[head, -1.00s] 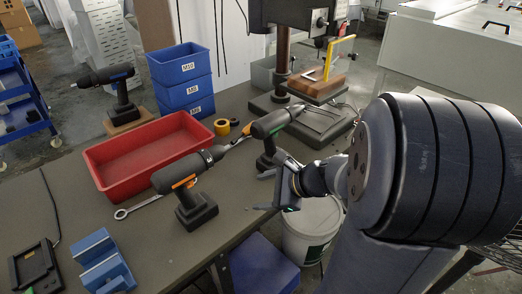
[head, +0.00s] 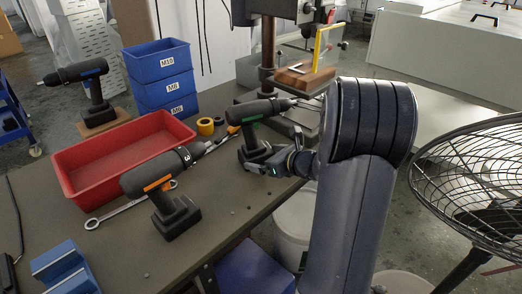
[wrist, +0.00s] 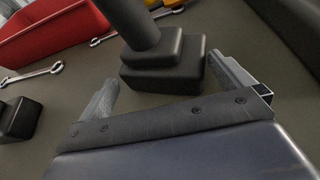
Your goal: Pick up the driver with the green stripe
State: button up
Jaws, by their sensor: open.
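The driver with the green stripe (head: 258,110) stands upright on its battery base on the table, its nose pointing right in the head view. In the wrist view its dark handle and base (wrist: 165,62) are ahead, between the two fingertips; its upper body is out of frame. My gripper (head: 262,168) is low beside this driver's base on the near side. In the wrist view my gripper (wrist: 162,72) is open, one finger left and one right of the base, with nothing clamped. I cannot tell whether a finger touches it.
A driver with an orange stripe (head: 158,182) stands to the left, close by. A blue-striped driver (head: 82,72) stands at the back left. A red tray (head: 75,178), wrench (head: 105,218), tape rolls (head: 206,126) and blue bins (head: 165,88) lie around. A drill press stands behind; a fan (head: 475,185) is at right.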

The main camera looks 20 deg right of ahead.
jog(key=x, duration=0.4)
jog(key=shift+f, duration=0.15)
grip_shut()
dwell(1.0)
jog(key=shift+r, duration=0.2)
